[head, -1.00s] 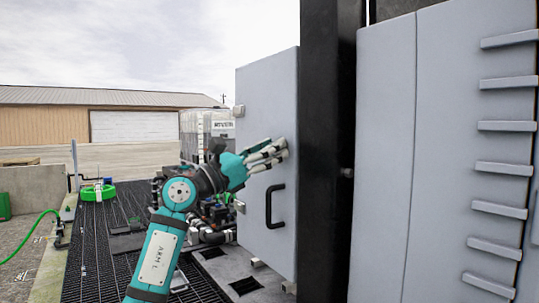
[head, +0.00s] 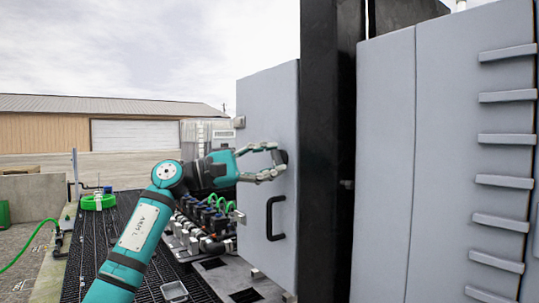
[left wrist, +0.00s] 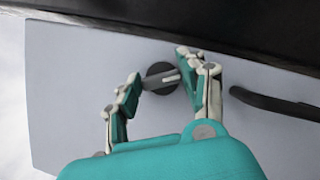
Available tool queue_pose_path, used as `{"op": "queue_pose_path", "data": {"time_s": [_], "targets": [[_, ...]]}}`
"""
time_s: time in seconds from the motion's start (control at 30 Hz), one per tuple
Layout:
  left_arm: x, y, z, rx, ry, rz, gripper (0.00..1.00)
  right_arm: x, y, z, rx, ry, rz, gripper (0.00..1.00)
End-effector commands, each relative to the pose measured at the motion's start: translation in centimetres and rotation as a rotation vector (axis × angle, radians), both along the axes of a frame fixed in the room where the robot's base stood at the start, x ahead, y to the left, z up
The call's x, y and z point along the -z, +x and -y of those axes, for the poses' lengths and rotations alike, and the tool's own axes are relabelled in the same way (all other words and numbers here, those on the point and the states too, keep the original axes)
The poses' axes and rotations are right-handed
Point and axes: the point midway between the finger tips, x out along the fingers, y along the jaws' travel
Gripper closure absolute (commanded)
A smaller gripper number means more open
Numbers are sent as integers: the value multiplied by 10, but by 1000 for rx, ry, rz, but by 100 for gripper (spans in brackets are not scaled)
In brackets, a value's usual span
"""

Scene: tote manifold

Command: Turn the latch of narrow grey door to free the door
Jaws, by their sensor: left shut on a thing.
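The narrow grey door (head: 262,100) stands in the middle of the head view, beside a black post. Its latch is a round black knob (head: 284,157) near the post-side edge, above a black pull handle (head: 273,218). In the left wrist view the latch (left wrist: 154,91) shows as a black disc with a grey bar across it. My left gripper (head: 277,163) comes in from the left and is shut on the latch, one finger on either side of it in the left wrist view (left wrist: 163,72). The fingers partly hide the latch. My right gripper is not in view.
The black post (head: 328,150) is close to the right of the latch. Wide grey panels with several ledges (head: 505,140) stand further right. Pipes and valves with green hoses (head: 212,220) lie below my left arm.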

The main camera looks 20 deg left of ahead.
Motion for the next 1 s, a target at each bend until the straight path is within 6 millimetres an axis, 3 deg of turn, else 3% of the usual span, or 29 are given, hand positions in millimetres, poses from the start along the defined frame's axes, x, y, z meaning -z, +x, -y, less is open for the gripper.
{"op": "queue_pose_path", "data": {"time_s": [0.5,1.0], "targets": [[-2,0,0,-1,311,241,90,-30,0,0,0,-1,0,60],[0,0,0,0,396,307,90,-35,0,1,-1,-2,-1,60]]}}
